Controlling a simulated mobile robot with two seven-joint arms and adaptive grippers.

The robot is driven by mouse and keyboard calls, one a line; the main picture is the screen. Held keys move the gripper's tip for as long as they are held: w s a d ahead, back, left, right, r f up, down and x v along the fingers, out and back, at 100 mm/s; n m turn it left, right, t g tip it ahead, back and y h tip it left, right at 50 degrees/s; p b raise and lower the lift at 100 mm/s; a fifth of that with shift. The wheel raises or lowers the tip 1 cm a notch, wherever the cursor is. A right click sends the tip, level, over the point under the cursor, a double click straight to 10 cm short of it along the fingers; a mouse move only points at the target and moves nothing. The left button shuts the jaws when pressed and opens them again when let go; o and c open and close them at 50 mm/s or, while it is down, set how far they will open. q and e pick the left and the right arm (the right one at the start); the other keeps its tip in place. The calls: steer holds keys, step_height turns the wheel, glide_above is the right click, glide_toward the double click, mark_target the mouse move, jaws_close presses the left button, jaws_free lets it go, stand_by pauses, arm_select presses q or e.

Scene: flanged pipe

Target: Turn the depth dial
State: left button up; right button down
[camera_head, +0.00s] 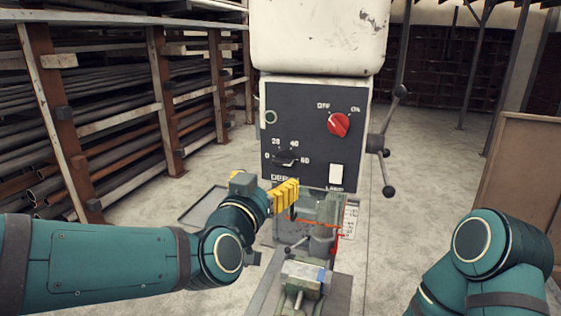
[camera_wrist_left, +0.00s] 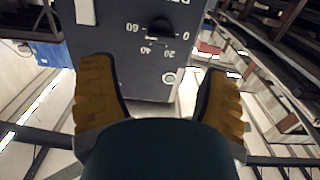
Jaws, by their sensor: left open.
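The depth dial (camera_head: 286,158) is a small black knob low on the left of the dark control panel (camera_head: 300,120). Its scale reads 0, 20, 40 and 60; its exact setting is hard to read. In the left wrist view the dial (camera_wrist_left: 160,28) appears upside down near the top, beyond and between the fingers. My left gripper (camera_head: 284,194) has yellow fingers and is just below the dial, apart from it. In the left wrist view the left gripper (camera_wrist_left: 158,72) is open and empty. My right gripper is not visible; only its arm shows.
A red OFF/ON switch (camera_head: 339,123) is at the panel's upper right, above a white rectangle (camera_head: 336,174). A lever handle with ball ends (camera_head: 377,143) sticks out on the right. A vise (camera_head: 302,278) stands below. Pipe racks (camera_head: 110,100) line the left.

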mark_target(280, 163)
arm_select(q)
steer(key=x, duration=1)
steer(key=shift+w+f, duration=0.1)
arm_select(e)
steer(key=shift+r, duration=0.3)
